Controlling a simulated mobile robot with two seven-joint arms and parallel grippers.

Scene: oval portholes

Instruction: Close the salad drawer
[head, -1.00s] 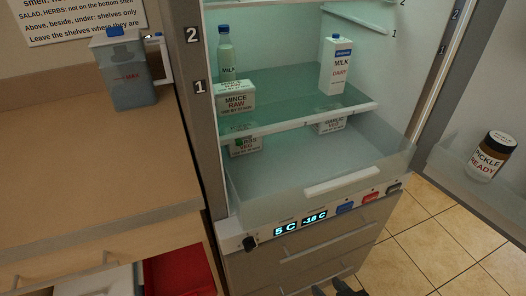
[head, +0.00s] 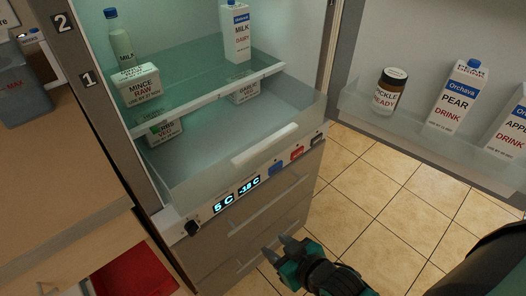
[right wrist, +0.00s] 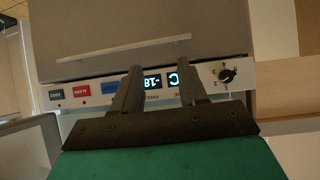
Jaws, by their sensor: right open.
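The salad drawer (head: 215,150) is the clear bin at the bottom of the fridge, below the glass shelf. It stands pulled out, its front well forward of the shelf edge. Its white handle (head: 264,146) runs along the front. My right gripper (head: 276,251) is open and empty, lower than the drawer and in front of the lower drawer fronts, apart from the handle. In the right wrist view, its fingers (right wrist: 158,88) show against the upside-down control panel; the salad drawer is not clearly seen there. My left gripper is out of view.
The open fridge door (head: 430,145) at right holds a pickle jar (head: 390,91) and drink cartons. A control panel (head: 240,190) and lower drawers (head: 255,225) lie below the salad drawer. A counter (head: 60,190) and open red drawer (head: 135,272) are at left. Tiled floor is clear.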

